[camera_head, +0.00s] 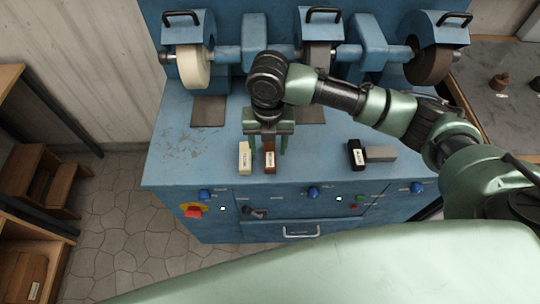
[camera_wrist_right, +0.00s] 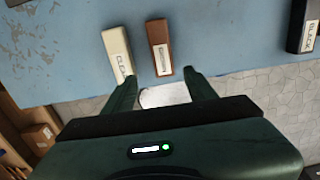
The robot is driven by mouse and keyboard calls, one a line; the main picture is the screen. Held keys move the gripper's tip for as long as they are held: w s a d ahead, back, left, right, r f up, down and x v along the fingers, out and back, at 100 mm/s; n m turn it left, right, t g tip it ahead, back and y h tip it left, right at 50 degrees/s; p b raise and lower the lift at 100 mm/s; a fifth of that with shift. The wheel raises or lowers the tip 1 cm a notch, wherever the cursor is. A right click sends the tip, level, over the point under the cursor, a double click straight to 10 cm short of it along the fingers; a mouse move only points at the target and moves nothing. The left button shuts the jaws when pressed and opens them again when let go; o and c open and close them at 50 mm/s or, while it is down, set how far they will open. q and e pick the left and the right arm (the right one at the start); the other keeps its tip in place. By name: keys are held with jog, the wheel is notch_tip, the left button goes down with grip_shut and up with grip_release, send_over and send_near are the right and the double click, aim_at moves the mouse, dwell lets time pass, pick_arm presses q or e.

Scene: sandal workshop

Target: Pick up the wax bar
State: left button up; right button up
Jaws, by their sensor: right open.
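Several wax bars lie on the blue bench top. A cream bar (camera_head: 244,157) has a white label that seems to read CLEAR; it also shows in the right wrist view (camera_wrist_right: 117,50). A brown labelled bar (camera_head: 270,160) lies just right of it, also in the wrist view (camera_wrist_right: 159,42). A black bar (camera_head: 354,152) labelled BLACK is further right. My right gripper (camera_head: 268,148) points down, open and empty, with its fingers either side of the brown bar's line in the head view. In the wrist view the bar lies beyond the fingertips. My left gripper is out of view.
A grey block (camera_head: 380,154) lies beside the black bar. Behind stand grinding wheels, one cream (camera_head: 194,68) and one dark (camera_head: 429,65). The bench front carries knobs, a red button (camera_head: 193,211) and a drawer handle (camera_head: 301,233). The bench's left part is clear.

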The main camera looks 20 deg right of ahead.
aim_at(270, 161)
jog(key=shift+w+d+f, duration=0.1)
jog(key=shift+d, duration=0.1)
notch_tip(270, 161, down, 6)
jog(key=shift+d+f+p, duration=0.15)
jog(key=shift+p, duration=0.9)
jog(key=shift+f, duration=0.55)
grip_shut()
